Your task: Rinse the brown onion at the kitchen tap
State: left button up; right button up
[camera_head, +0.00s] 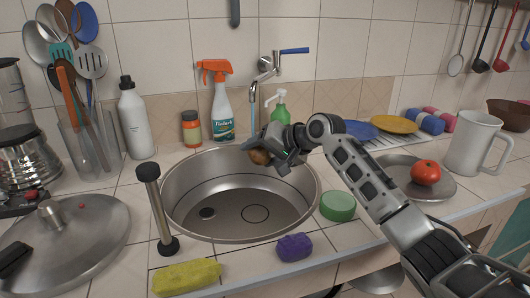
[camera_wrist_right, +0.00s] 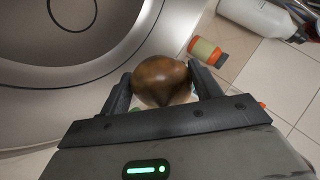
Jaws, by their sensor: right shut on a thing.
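My right gripper (camera_head: 268,155) is shut on the brown onion (camera_head: 259,157) and holds it over the back right part of the round metal sink (camera_head: 185,196). In the right wrist view the onion (camera_wrist_right: 161,81) sits between the two fingers of the gripper (camera_wrist_right: 163,86). The kitchen tap (camera_head: 268,68) is on the wall behind, with a blue lever. A thin blue stream of water (camera_head: 254,112) falls from its spout, close behind the onion. I cannot tell whether the water touches it. My left gripper is not in view.
A spray bottle (camera_head: 222,109), an orange jar (camera_head: 191,129) and a green pump bottle (camera_head: 280,108) stand behind the sink. A metal post (camera_head: 156,208), yellow sponge (camera_head: 187,277), purple sponge (camera_head: 294,247) and green tub (camera_head: 338,206) line its front and sides. A tomato (camera_head: 425,172) lies on a plate at right.

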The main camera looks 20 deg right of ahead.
dwell(0.4)
jog(key=shift+w+d+r, duration=0.1)
jog(key=shift+w, duration=0.05)
jog(key=shift+w+d+p, duration=0.3)
dwell(0.3)
jog(key=shift+s+a+p, duration=0.4)
jog(key=shift+s+p, duration=0.05)
jog(key=shift+p, duration=0.45)
